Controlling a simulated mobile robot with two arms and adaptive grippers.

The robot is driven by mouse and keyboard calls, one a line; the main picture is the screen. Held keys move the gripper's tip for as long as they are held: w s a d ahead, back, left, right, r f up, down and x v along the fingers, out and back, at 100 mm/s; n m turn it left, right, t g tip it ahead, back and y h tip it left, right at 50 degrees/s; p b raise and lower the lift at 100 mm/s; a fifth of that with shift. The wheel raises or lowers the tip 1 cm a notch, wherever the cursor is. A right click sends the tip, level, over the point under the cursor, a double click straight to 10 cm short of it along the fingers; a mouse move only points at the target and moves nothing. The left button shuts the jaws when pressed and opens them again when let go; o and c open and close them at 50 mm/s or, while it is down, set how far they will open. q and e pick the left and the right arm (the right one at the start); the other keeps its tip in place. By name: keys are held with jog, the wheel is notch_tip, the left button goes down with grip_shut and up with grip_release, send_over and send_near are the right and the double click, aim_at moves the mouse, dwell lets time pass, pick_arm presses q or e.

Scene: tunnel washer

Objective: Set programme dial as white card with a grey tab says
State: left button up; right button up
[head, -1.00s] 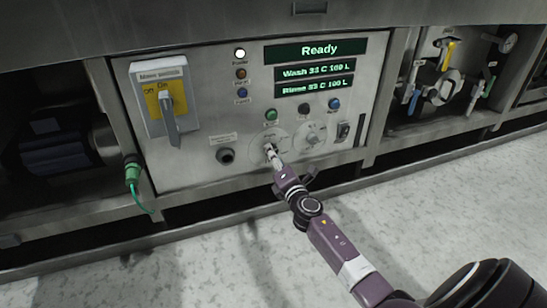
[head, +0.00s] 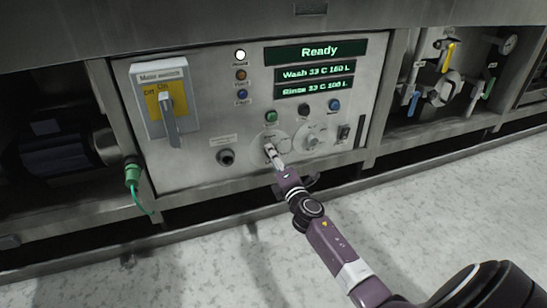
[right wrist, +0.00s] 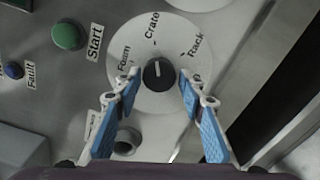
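The programme dial, a pale round plate with a black knob, sits low in the middle of the panel in the head view (head: 258,142). In the right wrist view its knob (right wrist: 158,73) stands at the plate's centre, and its white line points up, roughly to "Crate". "Foam" is at its left; a label at the upper right looks like "Rack". A lower right label is partly hidden by a finger. My right gripper (head: 270,151) is open, its blue-padded fingers (right wrist: 160,77) on either side of the knob with gaps. My left gripper and the card are not in view.
A green start button (right wrist: 67,36) is beside the dial. A second dial (head: 314,138) is to its right, a black socket (head: 226,157) to its left. The main switch (head: 167,108) is at the panel's left. The display (head: 315,51) reads "Ready". Valves (head: 445,85) are at the far right.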

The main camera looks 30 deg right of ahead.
jog(key=shift+o, duration=1)
jog(key=v, duration=1.2)
